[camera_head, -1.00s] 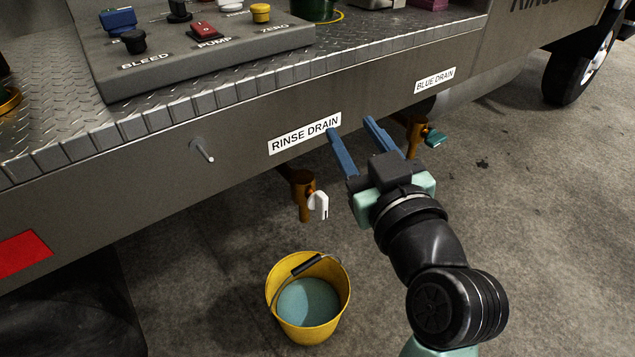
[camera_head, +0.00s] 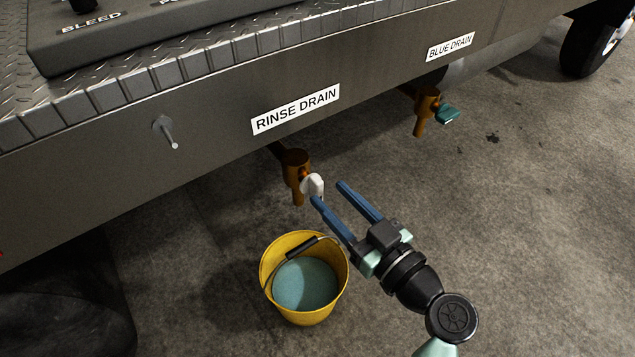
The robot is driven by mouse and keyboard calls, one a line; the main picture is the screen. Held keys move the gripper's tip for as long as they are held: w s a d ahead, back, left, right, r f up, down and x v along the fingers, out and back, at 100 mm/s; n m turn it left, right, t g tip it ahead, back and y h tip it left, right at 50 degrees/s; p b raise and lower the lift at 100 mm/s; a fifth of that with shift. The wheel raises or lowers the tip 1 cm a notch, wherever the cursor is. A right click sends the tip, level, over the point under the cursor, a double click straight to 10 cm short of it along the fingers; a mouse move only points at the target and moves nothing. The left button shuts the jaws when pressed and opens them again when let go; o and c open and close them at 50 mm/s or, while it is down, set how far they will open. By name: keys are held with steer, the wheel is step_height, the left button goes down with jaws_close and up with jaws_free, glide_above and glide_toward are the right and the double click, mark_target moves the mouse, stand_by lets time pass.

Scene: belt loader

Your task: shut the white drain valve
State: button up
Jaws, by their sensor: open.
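The white drain valve handle (camera_head: 313,185) sits on the right side of a brass drain tap (camera_head: 296,170) below the RINSE DRAIN label (camera_head: 296,109). The handle looks pointed downward, partly foreshortened. My gripper (camera_head: 328,192) is open and empty. Its two blue fingers point up and left, with the left fingertip close to the lower end of the white handle and the right fingertip to its right. I cannot tell whether the left fingertip touches the handle.
A yellow bucket (camera_head: 268,285) holding bluish liquid stands on the floor under the tap. A metal peg (camera_head: 166,134) sticks out of the panel at left. Floor at right is clear.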

mark_target(321, 185)
steer(key=x, duration=0.5)
steer(key=shift+w+b, duration=0.15)
steer(key=shift+b, duration=0.2)
jaws_close()
